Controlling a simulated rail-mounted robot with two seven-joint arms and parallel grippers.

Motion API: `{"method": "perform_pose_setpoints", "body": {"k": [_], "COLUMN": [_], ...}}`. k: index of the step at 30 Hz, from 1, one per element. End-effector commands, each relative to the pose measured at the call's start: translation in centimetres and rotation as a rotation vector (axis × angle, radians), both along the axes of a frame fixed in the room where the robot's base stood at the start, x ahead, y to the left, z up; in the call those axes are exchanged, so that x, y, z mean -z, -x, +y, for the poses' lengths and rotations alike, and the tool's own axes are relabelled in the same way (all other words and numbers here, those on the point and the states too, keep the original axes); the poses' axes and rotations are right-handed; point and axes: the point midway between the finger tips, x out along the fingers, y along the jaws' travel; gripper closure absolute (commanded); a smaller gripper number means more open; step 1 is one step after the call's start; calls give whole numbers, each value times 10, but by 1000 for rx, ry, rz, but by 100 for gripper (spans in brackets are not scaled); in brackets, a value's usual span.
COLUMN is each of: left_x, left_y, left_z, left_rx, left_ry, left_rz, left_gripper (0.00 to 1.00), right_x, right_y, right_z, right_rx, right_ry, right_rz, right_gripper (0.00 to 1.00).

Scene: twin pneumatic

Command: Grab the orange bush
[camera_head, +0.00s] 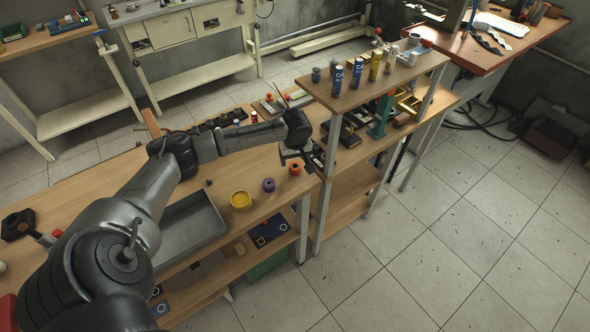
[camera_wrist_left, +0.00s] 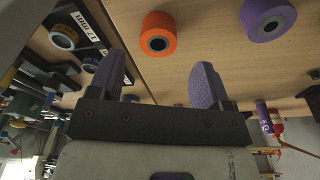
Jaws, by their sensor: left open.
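The orange bush (camera_head: 295,168) is a short ring with a dark centre hole. It stands on the wooden bench near its front edge. In the left wrist view the orange bush (camera_wrist_left: 158,34) lies ahead of the gap between the fingers, apart from them. My left gripper (camera_head: 291,155) is open and empty, close beside the bush in the head view. Its two fingers also show in the left wrist view (camera_wrist_left: 158,82), spread apart. My right gripper is not in view.
A grey tray (camera_head: 190,228) lies further left. The raised shelf (camera_head: 345,98) with several cylinders and its metal legs stand close on the right.

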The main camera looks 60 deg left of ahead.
Motion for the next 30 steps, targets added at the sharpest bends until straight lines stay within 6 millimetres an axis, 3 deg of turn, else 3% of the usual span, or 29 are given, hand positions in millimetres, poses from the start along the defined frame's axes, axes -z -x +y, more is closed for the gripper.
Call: {"method": "perform_pose_setpoints", "body": {"k": [12, 20, 30], "left_x": [47, 50, 50], "left_y": [-3, -3, -3], "left_z": [2, 3, 3], "left_rx": [0, 1, 1], "left_ry": [0, -1, -1], "left_rz": [1, 0, 0], "left_gripper": [29, 29, 60], "right_x": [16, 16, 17], "right_y": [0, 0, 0], "right_z": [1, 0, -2], "right_rx": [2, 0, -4], "right_ry": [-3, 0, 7], "right_rz": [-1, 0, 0], "right_gripper": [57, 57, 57]}}
